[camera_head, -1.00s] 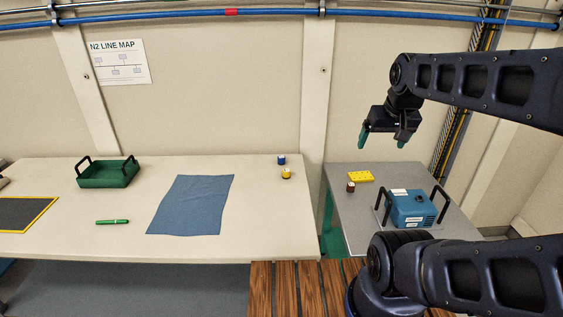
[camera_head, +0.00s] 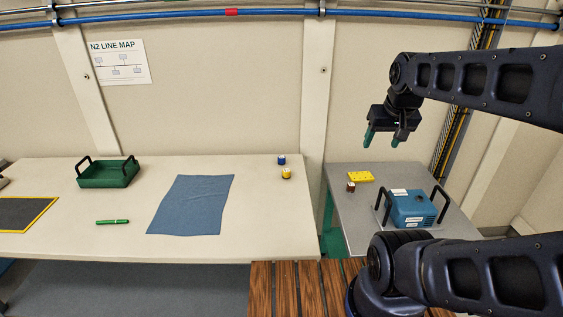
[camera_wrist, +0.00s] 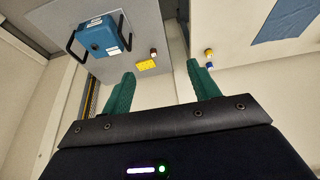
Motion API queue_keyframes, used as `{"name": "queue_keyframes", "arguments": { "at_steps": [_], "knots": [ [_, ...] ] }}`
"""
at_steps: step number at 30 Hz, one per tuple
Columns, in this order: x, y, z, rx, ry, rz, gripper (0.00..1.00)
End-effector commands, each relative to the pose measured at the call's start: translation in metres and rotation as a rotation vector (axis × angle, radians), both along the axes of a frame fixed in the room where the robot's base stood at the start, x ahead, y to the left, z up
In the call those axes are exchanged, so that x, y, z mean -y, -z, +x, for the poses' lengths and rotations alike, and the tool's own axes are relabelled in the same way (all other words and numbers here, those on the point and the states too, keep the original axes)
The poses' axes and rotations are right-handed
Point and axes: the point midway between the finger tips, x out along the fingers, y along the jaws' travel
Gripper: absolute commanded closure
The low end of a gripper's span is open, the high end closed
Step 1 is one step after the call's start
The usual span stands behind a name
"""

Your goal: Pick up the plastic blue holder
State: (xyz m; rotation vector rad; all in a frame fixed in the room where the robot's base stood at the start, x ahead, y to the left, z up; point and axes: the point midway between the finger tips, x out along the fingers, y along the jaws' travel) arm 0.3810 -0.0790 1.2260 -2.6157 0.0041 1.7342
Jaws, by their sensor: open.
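A small blue holder (camera_head: 281,160) stands near the back right corner of the long pale table, just behind a small yellow one. In the wrist view the blue holder (camera_wrist: 209,65) shows beside the right finger's tip. Its material cannot be told at this size. My gripper (camera_head: 382,139) is open and empty, with green fingers. It hangs in the air above the grey side table, to the right of the blue holder and well apart from it. Both fingers (camera_wrist: 164,80) show in the wrist view with nothing between them.
The yellow holder (camera_head: 286,173) stands close to the blue one. The grey side table (camera_head: 352,228) bears a brownish holder (camera_head: 350,187), a yellow block (camera_head: 360,176) and a blue box (camera_head: 412,210) with black handles. A blue cloth (camera_head: 190,205), green tray (camera_head: 108,182) and green marker (camera_head: 113,222) lie farther left.

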Motion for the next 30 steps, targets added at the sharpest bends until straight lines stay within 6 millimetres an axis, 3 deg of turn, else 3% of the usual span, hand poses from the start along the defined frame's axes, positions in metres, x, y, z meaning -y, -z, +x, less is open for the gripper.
{"name": "queue_keyframes", "arguments": {
  "at_steps": [5, 16, 30],
  "knots": [
    [-0.004, -0.010, 0.026, -0.021, 0.040, 0.024, 0.39],
    [-0.024, -0.030, 0.122, -0.090, 0.206, 0.106, 0.39],
    [-0.064, -0.014, 0.253, -0.177, 0.428, 0.181, 0.39]
  ]
}}
